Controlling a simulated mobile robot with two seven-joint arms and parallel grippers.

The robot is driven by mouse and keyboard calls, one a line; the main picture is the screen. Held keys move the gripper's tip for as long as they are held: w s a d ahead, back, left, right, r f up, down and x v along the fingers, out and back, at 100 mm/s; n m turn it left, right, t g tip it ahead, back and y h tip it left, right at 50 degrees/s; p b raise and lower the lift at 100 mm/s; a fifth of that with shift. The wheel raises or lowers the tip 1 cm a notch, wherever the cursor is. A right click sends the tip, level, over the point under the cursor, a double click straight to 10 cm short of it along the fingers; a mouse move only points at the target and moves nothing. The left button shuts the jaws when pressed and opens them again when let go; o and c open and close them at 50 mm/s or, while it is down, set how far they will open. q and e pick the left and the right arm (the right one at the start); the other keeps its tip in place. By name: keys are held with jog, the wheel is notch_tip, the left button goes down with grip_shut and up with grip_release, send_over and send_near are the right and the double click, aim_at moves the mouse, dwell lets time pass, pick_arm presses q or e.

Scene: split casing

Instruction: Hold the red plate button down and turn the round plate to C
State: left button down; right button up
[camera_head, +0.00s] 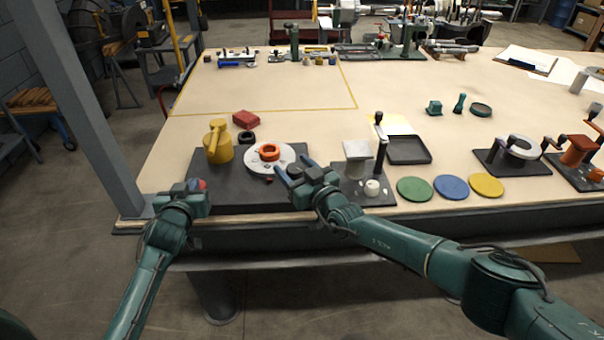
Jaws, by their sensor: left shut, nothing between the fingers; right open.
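The round plate (257,166) is a pale grey disc with an orange ring-shaped hub (269,152), on a dark base board (240,188) at the table's near left. A small dark red piece (269,180) shows at its front edge. My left gripper (202,185) is shut at the board's near left corner. A red part, perhaps the red plate button (203,184), shows at its fingertips; I cannot tell whether it is pressed. My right gripper (291,165) is open at the disc's right front edge, its fingers apart and empty. The letter markings are too small to read.
A yellow pot-like part (218,142), a black ring (246,137) and a red block (246,119) stand left of and behind the disc. To the right are a fixture with a white knob (372,187) and coloured discs (415,189).

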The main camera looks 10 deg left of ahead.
jog(key=v, duration=1.2)
jog(key=shift+w+d, duration=0.1)
dwell(1.3)
jog(key=x, duration=1.2)
